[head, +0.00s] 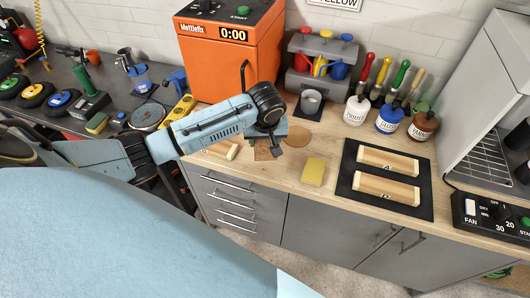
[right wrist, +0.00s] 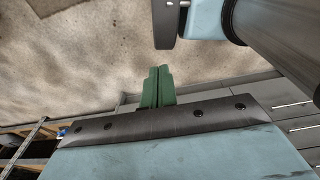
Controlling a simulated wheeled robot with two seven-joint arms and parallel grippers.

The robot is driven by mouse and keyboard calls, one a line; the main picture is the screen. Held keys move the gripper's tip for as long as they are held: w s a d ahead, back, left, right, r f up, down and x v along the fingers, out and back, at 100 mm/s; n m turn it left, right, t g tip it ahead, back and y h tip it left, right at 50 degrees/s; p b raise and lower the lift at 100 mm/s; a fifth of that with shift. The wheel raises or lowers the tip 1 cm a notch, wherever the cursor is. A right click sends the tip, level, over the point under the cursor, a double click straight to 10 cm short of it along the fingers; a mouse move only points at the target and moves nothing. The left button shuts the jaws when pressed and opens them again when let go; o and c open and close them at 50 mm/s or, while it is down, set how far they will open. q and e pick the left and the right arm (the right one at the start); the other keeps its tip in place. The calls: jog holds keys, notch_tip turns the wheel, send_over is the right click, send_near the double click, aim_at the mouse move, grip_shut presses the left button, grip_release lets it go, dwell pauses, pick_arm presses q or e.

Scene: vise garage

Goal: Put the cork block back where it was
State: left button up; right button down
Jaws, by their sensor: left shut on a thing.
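My left gripper (head: 272,144) points down over the wooden counter, left of the yellow sponge. It is shut on a brown block, which I take to be the cork block (head: 263,153). The hand hides most of the block, and I cannot tell whether it touches the counter. A flat round brown disc (head: 298,135) lies just right of the gripper. In the right wrist view my right gripper (right wrist: 157,87) shows two green fingers close together, with nothing visible between them, above the floor.
A yellow sponge (head: 313,171) lies at the counter's front. A black mat (head: 345,182) with two wooden pieces is to its right. A grey cup (head: 311,101), paint pots (head: 357,110) and the orange machine (head: 222,55) stand behind. Bare counter lies between sponge and pots.

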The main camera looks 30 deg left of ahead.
aim_at(266, 150)
pick_arm(q)
jog(key=shift+f, duration=3.15)
jog(key=o, duration=0.9)
jog(key=shift+f, duration=0.15)
jog(key=p+v, duration=0.1)
jog(key=v, duration=1.1)
